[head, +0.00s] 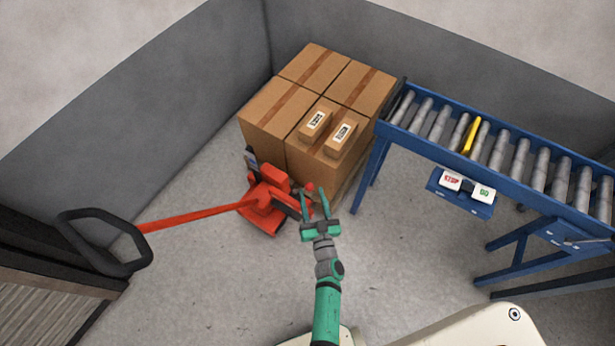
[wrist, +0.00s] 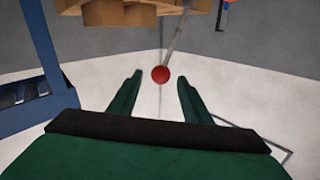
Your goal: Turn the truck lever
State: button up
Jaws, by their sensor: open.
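The red pallet truck (head: 268,202) stands at the left front of the stacked cartons, its long red bar reaching left to a black loop handle (head: 105,240). A small red ball knob (head: 309,187) shows beside the truck, between my fingertips in the head view. In the wrist view the red knob (wrist: 160,74) sits at the end of a thin grey rod (wrist: 173,40), centred between the fingertips. My green gripper (head: 314,193) is open, with a finger on either side of the knob in the picture. I cannot tell whether the knob is within the jaws or just beyond them.
Large cartons (head: 272,108) with two small labelled boxes on top stand behind the truck. A blue roller conveyor (head: 510,167) with a stop and go button box (head: 462,203) is on the right. Grey walls (head: 120,125) close the back. Floor (head: 215,285) at the front left is clear.

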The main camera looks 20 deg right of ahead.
jog(key=w, duration=0.8)
jog(key=shift+d, duration=0.45)
grip_shut()
